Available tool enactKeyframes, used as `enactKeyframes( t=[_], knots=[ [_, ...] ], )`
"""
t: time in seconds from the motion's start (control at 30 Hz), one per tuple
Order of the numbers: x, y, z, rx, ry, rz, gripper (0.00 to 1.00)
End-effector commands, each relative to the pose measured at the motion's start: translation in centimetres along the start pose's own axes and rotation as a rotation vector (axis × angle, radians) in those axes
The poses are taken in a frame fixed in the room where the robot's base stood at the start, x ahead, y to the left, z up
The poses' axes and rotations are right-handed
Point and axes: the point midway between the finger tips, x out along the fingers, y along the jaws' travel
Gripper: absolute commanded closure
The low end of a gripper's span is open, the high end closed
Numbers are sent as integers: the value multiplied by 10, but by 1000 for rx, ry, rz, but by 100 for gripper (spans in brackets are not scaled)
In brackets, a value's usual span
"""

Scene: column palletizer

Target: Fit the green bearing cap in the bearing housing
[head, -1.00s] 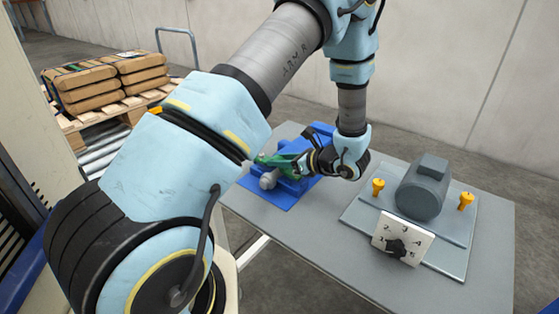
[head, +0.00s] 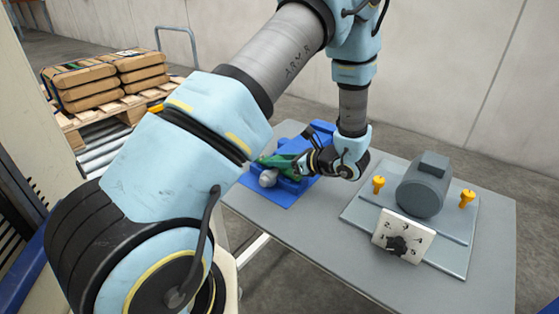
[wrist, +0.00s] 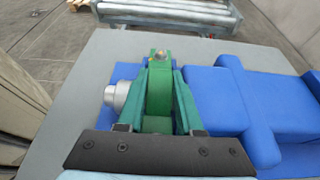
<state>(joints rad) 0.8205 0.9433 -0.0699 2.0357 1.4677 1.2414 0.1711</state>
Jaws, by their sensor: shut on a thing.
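The green bearing cap (wrist: 158,92) is between the two green fingers of my gripper (wrist: 160,72), which is shut on it. A small brass-coloured part shows at its far end. The blue bearing housing (wrist: 232,100) lies below and to the right in the wrist view, with a grey shaft end (wrist: 116,95) sticking out on the left. In the head view my gripper (head: 284,163) is low over the blue housing (head: 322,136), close to the shaft end (head: 268,179). The cap's underside and the seat below it are hidden, so I cannot tell whether they touch.
The housing stands on a grey table (head: 300,225). To the right are a grey motor (head: 421,190) on a plate, two yellow bolts (head: 379,184) and a numbered dial panel (head: 402,238). A pallet with brown sacks (head: 85,85) and a roller conveyor (wrist: 170,17) stand beyond the table.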

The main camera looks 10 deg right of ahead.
Motion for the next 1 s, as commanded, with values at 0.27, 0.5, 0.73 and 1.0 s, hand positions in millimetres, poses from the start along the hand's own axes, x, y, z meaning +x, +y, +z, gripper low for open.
enactKeyframes(
  t=[0.27, 0.5, 0.73, 1.0],
  knots=[
    [1, 0, -1, -1, -1, -1, 100],
    [1, 0, -1, -1, -1, 0, 100],
    [1, 0, -1, -1, -1, 0, 100],
    [1, 0, -1, -1, -1, 0, 35]
  ],
)
